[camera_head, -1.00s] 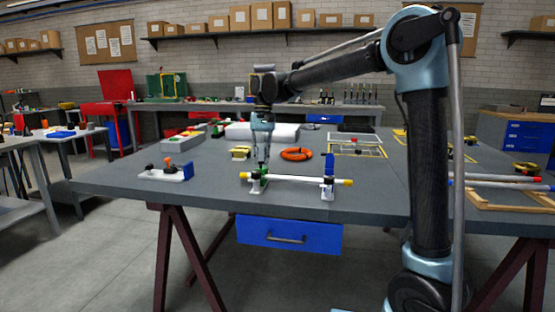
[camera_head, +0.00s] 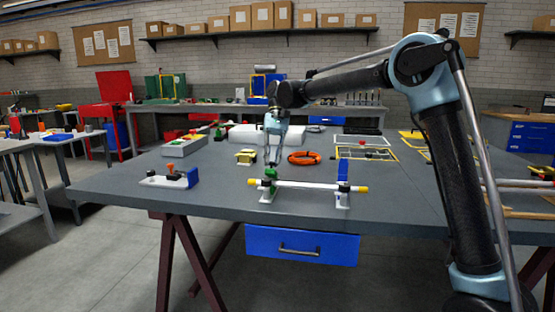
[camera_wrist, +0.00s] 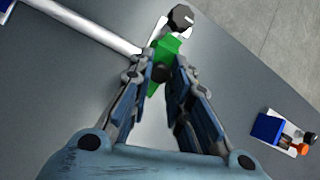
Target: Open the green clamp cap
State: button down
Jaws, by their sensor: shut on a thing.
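The green clamp cap (camera_head: 270,173) stands raised at the left clamp, above the white rod (camera_head: 305,185) with yellow ends. My gripper (camera_head: 273,161) points down at it from above. In the wrist view the green cap (camera_wrist: 166,47) lies between my fingertips (camera_wrist: 162,68), and they are shut on it. A dark round part shows on the cap between the fingers. The left clamp's white base (camera_head: 268,197) stands under the rod. The right clamp has an upright blue cap (camera_head: 343,165).
A white fixture with a blue block (camera_head: 170,178) stands to the left on the grey table (camera_head: 225,200). The table front is clear.

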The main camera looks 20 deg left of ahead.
jog(key=c, duration=1.5)
grip_release()
jog(key=shift+o, duration=0.2)
jog(key=v, duration=1.2)
jog(key=shift+d, duration=0.1)
